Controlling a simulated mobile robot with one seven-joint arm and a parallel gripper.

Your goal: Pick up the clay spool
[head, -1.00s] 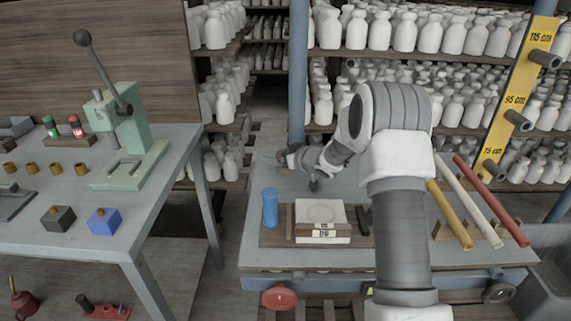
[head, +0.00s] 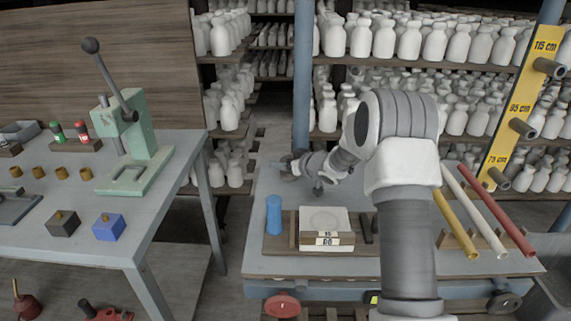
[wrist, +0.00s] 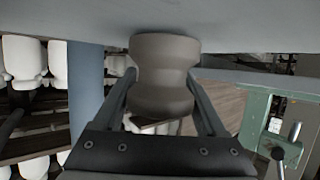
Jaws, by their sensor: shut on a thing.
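The clay spool (wrist: 164,80) is a grey-brown, waisted piece that fills the upper middle of the wrist view. My gripper (wrist: 162,88) is shut on it, with one dark finger against each side of its narrow part. In the head view my gripper (head: 288,168) is at the far left edge of the grey worktable (head: 275,258), beyond the blue cylinder. The spool cannot be made out there. I cannot tell how far the spool is from the table surface.
A blue cylinder (head: 274,215) and a white block (head: 325,220) stand on a wooden board. Yellow, white and red rods (head: 483,210) lie at right. A blue post (head: 302,80) and shelves of white bottles stand behind. A green lever press (head: 130,145) stands on the left table.

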